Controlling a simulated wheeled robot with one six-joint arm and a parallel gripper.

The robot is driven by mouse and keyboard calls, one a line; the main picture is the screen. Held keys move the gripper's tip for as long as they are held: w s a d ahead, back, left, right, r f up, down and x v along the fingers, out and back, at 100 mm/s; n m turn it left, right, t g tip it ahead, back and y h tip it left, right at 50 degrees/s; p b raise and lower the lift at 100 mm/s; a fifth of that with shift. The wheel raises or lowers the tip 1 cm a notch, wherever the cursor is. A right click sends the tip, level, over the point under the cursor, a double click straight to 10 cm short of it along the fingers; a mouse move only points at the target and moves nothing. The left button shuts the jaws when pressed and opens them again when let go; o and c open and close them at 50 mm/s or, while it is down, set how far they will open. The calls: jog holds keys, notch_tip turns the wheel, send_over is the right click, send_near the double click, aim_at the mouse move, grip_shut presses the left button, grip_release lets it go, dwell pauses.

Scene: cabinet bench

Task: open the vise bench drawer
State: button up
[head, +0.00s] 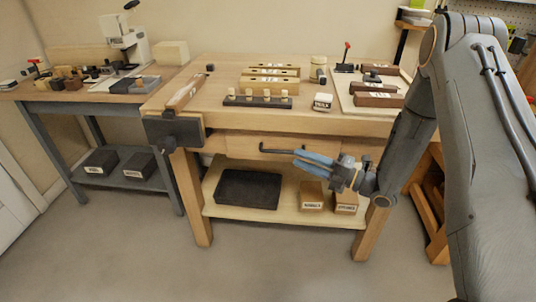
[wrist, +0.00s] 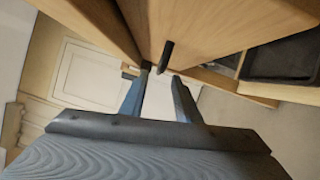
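The vise bench (head: 330,121) is a wooden workbench with a dark vise (head: 174,131) at its left front. Its drawer (head: 238,145) sits under the top and looks shut, with a dark bar handle (head: 275,151) on its front. My gripper (head: 299,159) is in front of the drawer near the handle's right end, its blue fingers pointing left. In the wrist view the fingers (wrist: 161,72) are apart and empty. The dark handle (wrist: 166,56) shows at or just beyond the fingertips, between them in the picture; I cannot tell if they touch.
Below the drawer, a shelf (head: 225,212) holds a black tray (head: 248,190) and two labelled wooden boxes (head: 312,195). Wooden blocks and tools lie on the benchtop. A grey-legged side bench (head: 140,99) stands at left. The floor (head: 290,265) in front is clear.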

aim_at(282, 152)
jog(key=x, duration=0.7)
jog(key=shift+w+a, duration=0.1)
jog(key=shift+a, duration=0.25)
grip_shut()
